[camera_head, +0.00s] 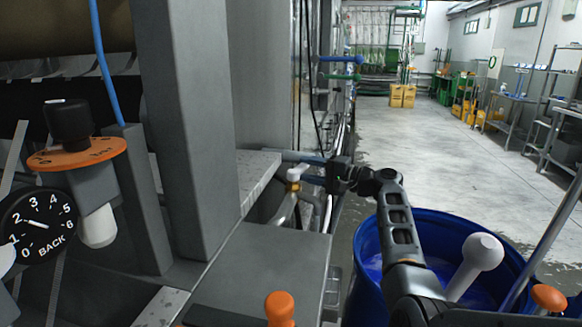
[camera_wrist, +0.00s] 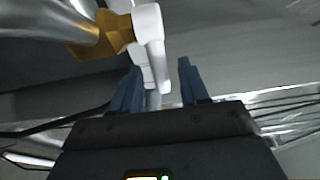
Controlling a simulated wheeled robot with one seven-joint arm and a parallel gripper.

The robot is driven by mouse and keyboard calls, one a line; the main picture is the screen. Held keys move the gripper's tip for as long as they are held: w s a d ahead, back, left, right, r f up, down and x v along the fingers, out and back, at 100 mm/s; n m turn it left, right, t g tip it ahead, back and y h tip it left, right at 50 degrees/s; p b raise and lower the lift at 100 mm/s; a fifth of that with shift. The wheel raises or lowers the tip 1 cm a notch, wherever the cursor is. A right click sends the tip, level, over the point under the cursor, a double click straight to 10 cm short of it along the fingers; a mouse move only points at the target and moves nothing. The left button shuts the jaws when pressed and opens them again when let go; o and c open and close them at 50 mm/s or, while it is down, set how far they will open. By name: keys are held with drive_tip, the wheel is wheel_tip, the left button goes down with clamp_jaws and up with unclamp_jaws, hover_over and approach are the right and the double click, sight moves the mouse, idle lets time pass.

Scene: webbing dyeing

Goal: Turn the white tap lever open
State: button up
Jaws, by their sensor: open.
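The white tap lever (camera_wrist: 150,45) is in the upper middle of the wrist view, joined to a brass-coloured tap body (camera_wrist: 108,35) on a metal pipe. Its lower end reaches into the gap between my fingertips, closer to the left finger. My gripper (camera_wrist: 160,66) is open, with a blue-grey finger on each side. Whether either finger touches the lever, I cannot tell. In the head view the small white lever (camera_head: 293,174) sits just left of my gripper, beside the grey machine; the fingers are hard to make out there.
A blue barrel (camera_head: 365,250) with blue liquid and a white-knobbed handle (camera_head: 480,252) stands below my arm. A grey machine post and ledge (camera_head: 250,265) are on the left, with a dial (camera_head: 38,225) and orange knob (camera_head: 280,307).

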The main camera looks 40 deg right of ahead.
sight(296, 167)
drive_tip(key=shift+x, duration=2.15)
clamp_jaws()
